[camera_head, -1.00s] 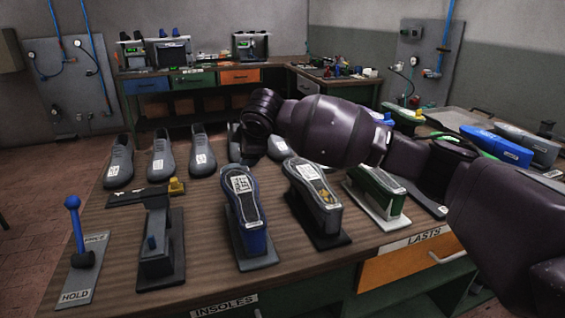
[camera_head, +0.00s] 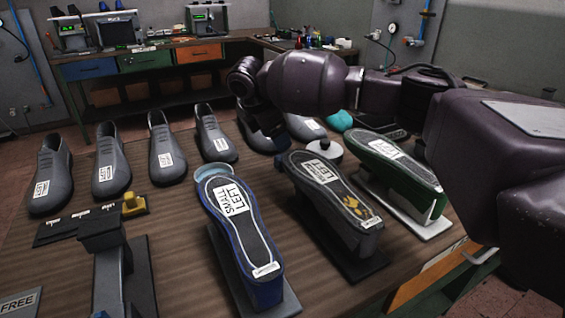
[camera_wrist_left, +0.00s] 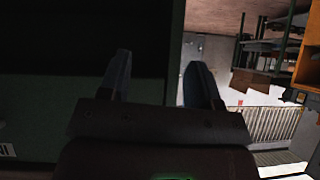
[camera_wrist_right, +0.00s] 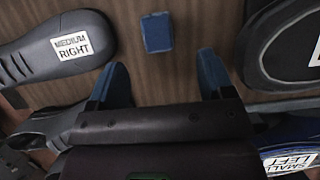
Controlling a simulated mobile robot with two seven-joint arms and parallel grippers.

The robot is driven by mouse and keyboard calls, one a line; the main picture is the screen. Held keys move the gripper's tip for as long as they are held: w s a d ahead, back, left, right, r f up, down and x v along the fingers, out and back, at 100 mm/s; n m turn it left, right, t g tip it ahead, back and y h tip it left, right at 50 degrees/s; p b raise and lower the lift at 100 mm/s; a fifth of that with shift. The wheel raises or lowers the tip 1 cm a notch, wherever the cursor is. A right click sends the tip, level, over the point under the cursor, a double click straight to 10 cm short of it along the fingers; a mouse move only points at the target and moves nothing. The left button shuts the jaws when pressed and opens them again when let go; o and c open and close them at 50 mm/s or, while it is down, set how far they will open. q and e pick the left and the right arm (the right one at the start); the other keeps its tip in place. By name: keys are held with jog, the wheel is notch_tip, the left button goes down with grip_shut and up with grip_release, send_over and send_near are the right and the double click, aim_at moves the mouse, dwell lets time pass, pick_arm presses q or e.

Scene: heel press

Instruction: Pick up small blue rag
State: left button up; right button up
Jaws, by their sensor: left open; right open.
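The small blue rag (camera_wrist_right: 157,32) is a flat, folded-looking blue rectangle lying on the wooden bench top. It shows in the right wrist view at the upper middle, between a grey shoe and a dark shoe form. My right gripper (camera_wrist_right: 163,78) is open and empty, and the rag lies beyond its fingertips, roughly centred between them and apart from them. In the head view I cannot make out the rag, and my right arm's wrist hangs over the row of shoes. My left gripper (camera_wrist_left: 158,78) is open and empty, away from the bench top, beside a dark green panel.
A grey shoe labelled MEDIUM RIGHT (camera_wrist_right: 60,45) lies left of the rag. The blue SMALL LEFT last (camera_head: 238,225), a dark last (camera_head: 328,185) and a green last (camera_head: 400,172) stand on the bench (camera_head: 185,243). Several grey shoes line its far side.

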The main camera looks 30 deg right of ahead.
aim_at(279, 158)
jog(key=x, duration=0.2)
jog(key=shift+w+f, duration=0.1)
jog(key=shift+f, duration=0.35)
jog(key=shift+d+f+b, duration=0.15)
jog(key=shift+f+b, duration=0.15)
jog(key=shift+f, duration=0.05)
jog(key=x, duration=0.1)
jog(key=b+x, duration=0.1)
jog(key=x, duration=0.2)
jog(key=shift+w+a+f, duration=0.15)
jog(key=shift+a+f, duration=0.05)
jog(key=shift+f, duration=0.1)
jog(key=shift+d+f, duration=0.1)
jog(key=shift+f, duration=0.05)
jog(key=shift+r, duration=0.2)
jog(key=shift+c, duration=0.6)
jog(key=c, duration=0.7)
jog(key=shift+c, duration=0.9)
